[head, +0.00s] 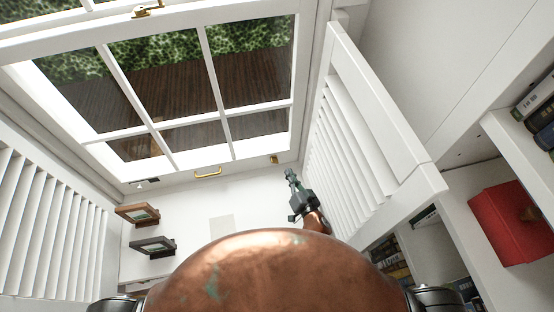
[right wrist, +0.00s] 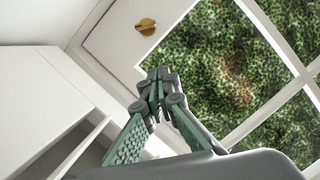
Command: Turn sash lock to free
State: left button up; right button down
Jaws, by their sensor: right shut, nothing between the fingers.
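The window has a white sash (head: 160,128) with several panes. A brass sash lock (head: 148,10) sits on the rail at the top edge of the head view. A brass lift handle (head: 208,174) and a small brass fitting (head: 274,160) are on the lower rail. My right gripper (head: 290,173) is raised just below and right of that small fitting, apart from it. In the right wrist view its green fingers (right wrist: 156,76) are shut and empty. A round brass piece (right wrist: 146,26) on a white frame lies beyond the fingertips; I cannot tell which fitting it is. My left gripper is out of view.
Louvred white shutters stand at the left (head: 40,235) and right (head: 345,165), the right one close beside my right arm. Two small framed pictures (head: 138,214) are on the left. Bookshelves and a red box (head: 512,222) are at the right.

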jog(key=b, duration=0.6)
send_over(275, 161)
jog(key=s+d, duration=0.2)
jog(key=d, duration=0.1)
notch_tip(275, 161, down, 2)
jog(key=shift+w+a+f+b, duration=0.1)
jog(key=shift+a+f+b, duration=0.2)
jog(key=shift+f+b, duration=0.15)
jog(key=shift+w+a+f+b, duration=0.1)
jog(key=shift+a+f+b, duration=0.2)
jog(key=shift+f, duration=0.2)
jog(key=shift+s+a+f+b, duration=0.2)
jog(key=shift+a+f+b, duration=0.45)
jog(key=shift+b, duration=0.35)
